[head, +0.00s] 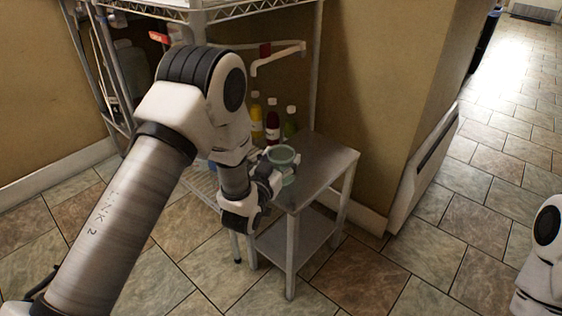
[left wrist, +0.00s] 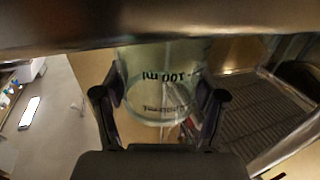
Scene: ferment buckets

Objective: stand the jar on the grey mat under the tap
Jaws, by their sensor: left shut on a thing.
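The jar (head: 283,155) is a clear, greenish glass beaker near the left edge of the small metal table. My left gripper (head: 272,177) is shut on it. I cannot make out the tap for certain. My right gripper is out of view.
The metal side table (head: 322,158) has bare top to the right of the jar. Several bottles (head: 272,122) stand behind it by the wall. A wire rack (head: 250,10) rises behind my left arm. A white pipe (head: 279,57) with a red part hangs there.

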